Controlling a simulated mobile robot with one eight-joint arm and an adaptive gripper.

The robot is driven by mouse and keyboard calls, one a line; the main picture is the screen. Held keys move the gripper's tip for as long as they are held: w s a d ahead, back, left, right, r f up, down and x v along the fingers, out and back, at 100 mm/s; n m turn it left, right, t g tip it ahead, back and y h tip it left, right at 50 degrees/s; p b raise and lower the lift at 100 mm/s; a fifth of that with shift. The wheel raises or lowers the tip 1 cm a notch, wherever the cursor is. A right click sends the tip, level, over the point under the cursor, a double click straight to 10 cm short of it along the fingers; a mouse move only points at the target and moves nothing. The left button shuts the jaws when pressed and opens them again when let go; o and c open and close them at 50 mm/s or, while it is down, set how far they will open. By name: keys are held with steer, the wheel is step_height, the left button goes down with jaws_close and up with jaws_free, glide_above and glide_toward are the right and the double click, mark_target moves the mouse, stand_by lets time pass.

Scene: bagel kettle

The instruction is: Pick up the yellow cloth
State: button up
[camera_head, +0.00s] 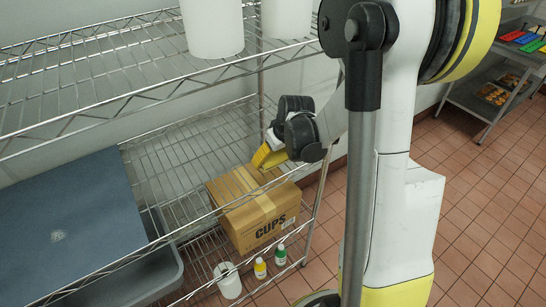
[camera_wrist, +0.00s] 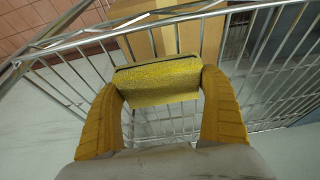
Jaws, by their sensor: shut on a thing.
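The yellow cloth (camera_wrist: 157,82) is a speckled yellow piece with a dark upper edge, held across between the fingers of my gripper (camera_wrist: 160,98) in the wrist view. Both yellow fingers press on its ends, and wire shelf bars show behind it. In the head view my gripper (camera_head: 264,158) is at the wire rack, just above and beside the top of the cardboard box. The cloth cannot be told apart from the yellow fingers there.
A cardboard box marked CUPS (camera_head: 258,207) sits on the wire rack. Below are a white cup (camera_head: 229,281) and two small bottles (camera_head: 261,268). A blue-lidded bin (camera_head: 65,215) stands left. White containers (camera_head: 213,28) are on the upper shelf (camera_head: 130,70). Tiled floor lies right.

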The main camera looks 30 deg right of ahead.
mark_target(274, 155)
steer(key=shift+r, duration=0.5)
steer(key=p+v, duration=0.1)
steer(key=v, duration=0.1)
steer(key=shift+r, duration=0.4)
steer(key=s+p, duration=0.1)
steer(key=s, duration=1.6)
steer(key=shift+s+d, duration=0.2)
steer(key=shift+d, duration=0.1)
steer(key=shift+f, duration=0.15)
steer(key=o, duration=0.5)
steer(key=shift+c, duration=0.2)
steer(key=c, duration=0.5)
steer(key=shift+w, duration=0.1)
